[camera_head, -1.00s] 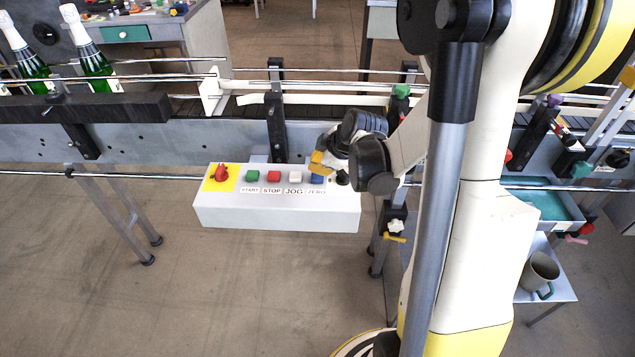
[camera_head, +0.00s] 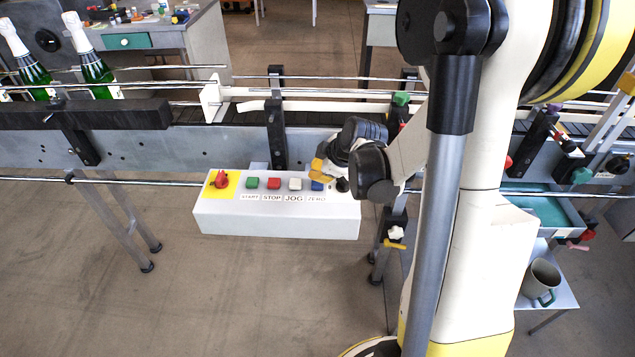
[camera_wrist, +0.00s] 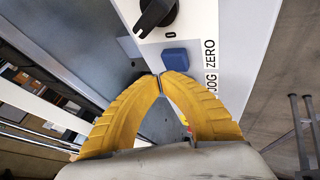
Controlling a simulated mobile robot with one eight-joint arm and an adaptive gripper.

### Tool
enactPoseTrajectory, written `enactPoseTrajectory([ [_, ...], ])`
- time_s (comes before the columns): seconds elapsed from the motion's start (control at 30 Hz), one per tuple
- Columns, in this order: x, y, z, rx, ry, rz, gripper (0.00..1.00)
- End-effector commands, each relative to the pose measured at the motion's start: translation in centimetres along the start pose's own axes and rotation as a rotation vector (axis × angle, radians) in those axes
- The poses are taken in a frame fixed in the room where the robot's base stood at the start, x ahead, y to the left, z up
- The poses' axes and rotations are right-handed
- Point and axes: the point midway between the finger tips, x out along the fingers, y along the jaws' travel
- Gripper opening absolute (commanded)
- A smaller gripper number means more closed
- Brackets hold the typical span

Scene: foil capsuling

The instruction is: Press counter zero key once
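The blue ZERO key (camera_head: 317,186) sits at the right of the key row on the white control box (camera_head: 275,218), above its "ZERO" label. In the wrist view the blue key (camera_wrist: 175,57) shows whole, just beyond my fingertips. My gripper (camera_head: 318,171) is over the right end of the box, next to the key. Its yellow fingers (camera_wrist: 161,77) are closed tip to tip with nothing between them. In the picture the tips end just short of the key. I cannot tell if they touch the box face.
A white key (camera_head: 295,184), a red key (camera_head: 273,183), a green key (camera_head: 252,183) and a red knob on yellow (camera_head: 221,180) lie left of the key. A black rotary switch (camera_wrist: 156,14) is on its other side. The conveyor (camera_head: 225,138) runs behind the box.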

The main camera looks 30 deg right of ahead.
Motion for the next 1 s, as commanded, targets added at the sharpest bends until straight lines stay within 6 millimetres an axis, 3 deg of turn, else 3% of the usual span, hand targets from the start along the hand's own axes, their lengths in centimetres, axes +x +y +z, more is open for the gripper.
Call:
enactPoseTrajectory([
  [1.0, 0.68, -0.37, 0.37, 0.000, 0.000, 0.000, 0.00],
])
